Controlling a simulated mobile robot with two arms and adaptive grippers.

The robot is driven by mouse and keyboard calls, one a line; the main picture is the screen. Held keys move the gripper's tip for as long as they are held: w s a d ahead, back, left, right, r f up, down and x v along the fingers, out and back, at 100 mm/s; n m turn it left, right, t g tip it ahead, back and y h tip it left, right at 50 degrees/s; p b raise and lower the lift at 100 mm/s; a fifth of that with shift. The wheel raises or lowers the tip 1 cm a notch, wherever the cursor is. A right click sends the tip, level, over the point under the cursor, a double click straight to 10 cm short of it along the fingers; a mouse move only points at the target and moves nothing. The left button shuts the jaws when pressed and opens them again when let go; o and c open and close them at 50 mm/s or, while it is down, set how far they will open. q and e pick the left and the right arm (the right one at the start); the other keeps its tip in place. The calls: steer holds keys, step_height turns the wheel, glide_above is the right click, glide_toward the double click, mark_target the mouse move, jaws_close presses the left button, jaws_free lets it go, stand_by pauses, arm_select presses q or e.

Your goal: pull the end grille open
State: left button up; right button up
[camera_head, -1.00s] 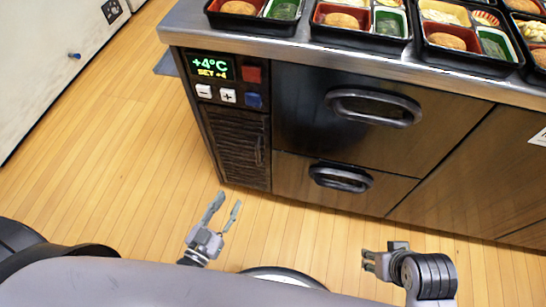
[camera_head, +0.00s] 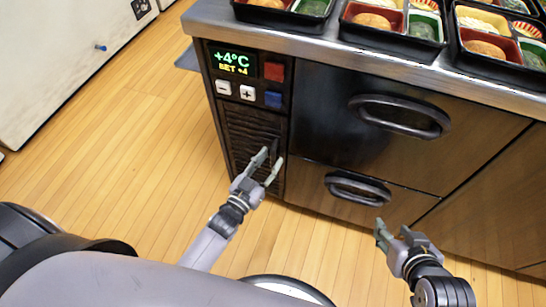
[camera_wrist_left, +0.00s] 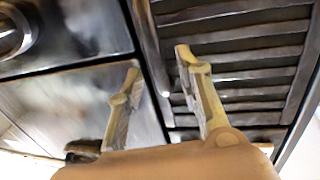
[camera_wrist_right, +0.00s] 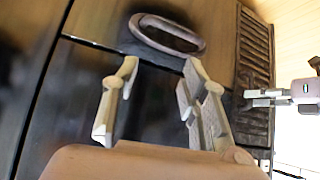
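The end grille (camera_head: 240,125) is a dark slatted panel at the left end of the counter, below the display and buttons. It looks shut, and its slats also show in the left wrist view (camera_wrist_left: 250,48). A slim upright handle bar (camera_wrist_left: 148,45) runs along the grille's edge. My left gripper (camera_head: 270,162) is open in front of the grille; in the left wrist view its fingertips appear either side of the bar. I cannot tell if they touch it. My right gripper (camera_head: 391,233) is open and empty, in front of the lower drawer (camera_head: 318,188).
The upper drawer has a dark loop handle (camera_head: 400,115), and the lower drawer has another (camera_head: 357,188). Red button (camera_head: 274,71) and blue button (camera_head: 273,99) sit above the grille. Bento trays (camera_head: 390,40) line the countertop. The wooden floor (camera_head: 130,150) at left is clear.

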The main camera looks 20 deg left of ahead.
arm_select(q)
steer(key=shift+x, duration=1.2)
arm_select(e)
steer(key=shift+w+a+r+t, duration=0.2)
steer(key=shift+w+r+t, duration=0.2)
steer(key=shift+w, duration=0.15)
steer(key=shift+w+a+r+t, duration=0.15)
steer(key=shift+w+r+t, duration=0.15)
steer(key=shift+w+r, duration=0.15)
arm_select(q)
steer(key=shift+c, duration=0.2)
jaws_close()
